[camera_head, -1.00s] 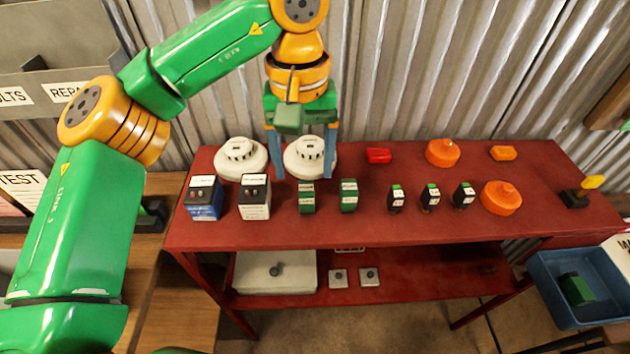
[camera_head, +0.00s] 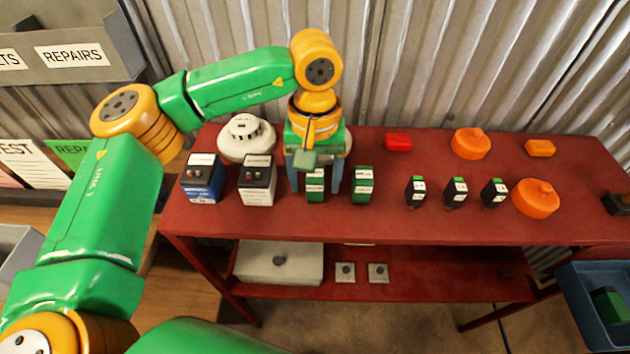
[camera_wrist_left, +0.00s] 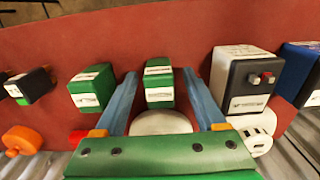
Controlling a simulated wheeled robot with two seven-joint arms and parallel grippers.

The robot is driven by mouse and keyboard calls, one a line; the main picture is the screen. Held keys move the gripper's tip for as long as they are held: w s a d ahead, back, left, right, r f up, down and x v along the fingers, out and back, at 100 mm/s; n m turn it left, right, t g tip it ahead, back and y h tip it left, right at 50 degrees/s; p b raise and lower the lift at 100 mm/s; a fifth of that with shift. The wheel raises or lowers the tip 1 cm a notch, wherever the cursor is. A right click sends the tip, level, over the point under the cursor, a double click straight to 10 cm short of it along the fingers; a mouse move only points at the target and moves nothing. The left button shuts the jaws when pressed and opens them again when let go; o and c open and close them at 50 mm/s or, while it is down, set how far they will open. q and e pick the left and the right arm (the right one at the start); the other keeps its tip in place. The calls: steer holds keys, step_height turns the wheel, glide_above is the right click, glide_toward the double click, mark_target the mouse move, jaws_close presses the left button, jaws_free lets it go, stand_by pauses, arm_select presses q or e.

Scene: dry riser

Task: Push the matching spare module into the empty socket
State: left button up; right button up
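My left gripper (camera_head: 315,188) is open, pointing down over the red bench, its two blue fingers on either side of a green module with a white label (camera_head: 315,190). In the left wrist view this green module (camera_wrist_left: 159,92) stands between the fingers, with a gap on each side. A second green module (camera_head: 363,186) stands just to the right. Several small black modules with green and white tops, such as the nearest one (camera_head: 415,190), stand further right. I cannot make out an empty socket. My right gripper is not in view.
A blue battery (camera_head: 203,182) and a white-and-black battery (camera_head: 258,184) stand left of the gripper. A white detector (camera_head: 246,138) is behind them; another is partly hidden by the gripper. Orange and red parts sit right. A blue bin (camera_head: 585,290) is at lower right.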

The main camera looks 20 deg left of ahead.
arm_select(q)
jaws_close()
steer(key=shift+r, duration=0.1)
